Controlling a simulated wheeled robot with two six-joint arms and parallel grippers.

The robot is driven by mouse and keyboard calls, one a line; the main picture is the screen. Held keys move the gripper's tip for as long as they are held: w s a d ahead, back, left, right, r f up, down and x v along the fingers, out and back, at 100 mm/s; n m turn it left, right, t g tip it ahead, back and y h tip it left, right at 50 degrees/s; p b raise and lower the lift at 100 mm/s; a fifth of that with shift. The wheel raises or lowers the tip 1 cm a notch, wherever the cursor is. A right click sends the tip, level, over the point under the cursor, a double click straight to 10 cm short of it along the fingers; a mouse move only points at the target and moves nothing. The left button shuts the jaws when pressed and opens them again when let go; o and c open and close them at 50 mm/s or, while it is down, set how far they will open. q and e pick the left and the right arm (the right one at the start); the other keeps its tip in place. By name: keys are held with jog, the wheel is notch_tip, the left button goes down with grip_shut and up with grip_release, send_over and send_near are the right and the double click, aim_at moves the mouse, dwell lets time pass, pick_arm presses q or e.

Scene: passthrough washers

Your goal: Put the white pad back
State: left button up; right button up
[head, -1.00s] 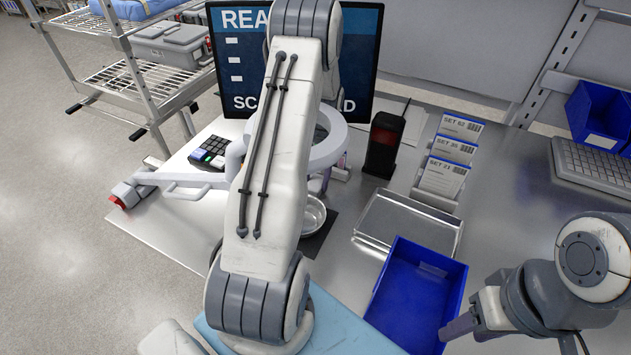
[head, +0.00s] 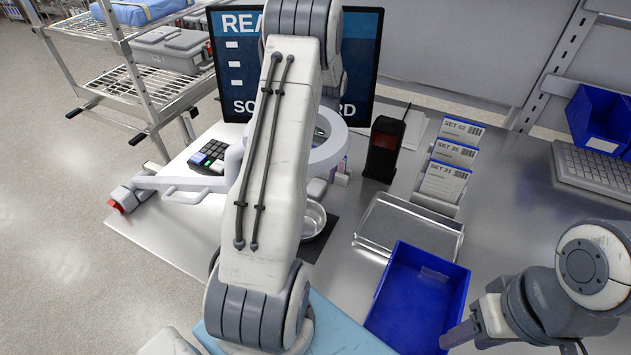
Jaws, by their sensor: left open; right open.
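I cannot single out a white pad for certain. One grey finger shows beside the right wall of a blue bin (head: 418,292). That gripper is open, and I see nothing held in it. The bin looks empty.
A white ring on a jointed arm (head: 322,150) spans the bench's left part, near a keypad (head: 210,155). A round metal dish (head: 313,217) is half hidden by my arm. A silver tray (head: 408,226), black scanner (head: 383,150) and labelled cards (head: 445,180) stand right of it.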

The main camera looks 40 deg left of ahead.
aim_at(320, 180)
pick_arm(q)
jog(key=shift+v, duration=1.7)
